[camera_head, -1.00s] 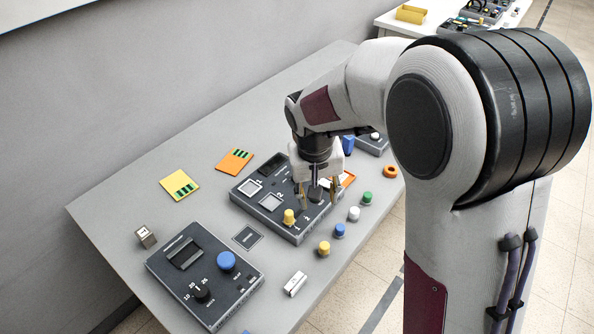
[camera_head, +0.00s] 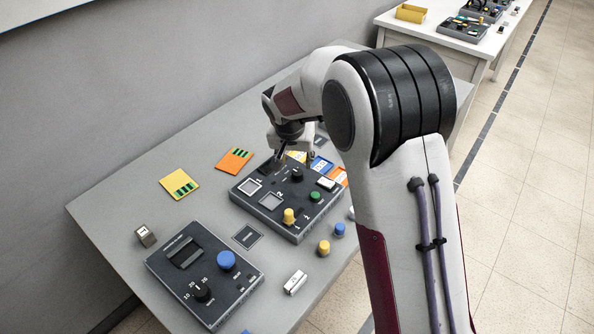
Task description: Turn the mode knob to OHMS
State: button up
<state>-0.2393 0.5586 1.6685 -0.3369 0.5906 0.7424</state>
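The middle grey control panel (camera_head: 292,229) has a black knob (camera_head: 296,175) near its far right part, a yellow cap (camera_head: 289,216), a green cap (camera_head: 314,196) and two square windows. The front meter panel (camera_head: 216,312) has a display, a blue knob (camera_head: 227,261) and a black knob (camera_head: 202,292) with small numbers around it. No OHMS lettering is readable, so I cannot tell which black knob is the mode knob. My gripper (camera_head: 291,155) hangs over the far edge of the middle panel, behind its black knob. Its fingers are small and partly hidden, so their opening is unclear.
Yellow (camera_head: 179,185) and orange (camera_head: 235,160) cards lie left of the middle panel. A small cube (camera_head: 145,236), a white block (camera_head: 295,283) and loose yellow (camera_head: 324,247) and blue (camera_head: 339,230) caps lie on the table. My arm hides the table's right part.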

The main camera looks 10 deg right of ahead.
aim_at(297, 172)
jog(key=shift+f, duration=0.15)
dwell(0.3)
jog(key=shift+x, duration=3.8)
jog(key=c, duration=1.1)
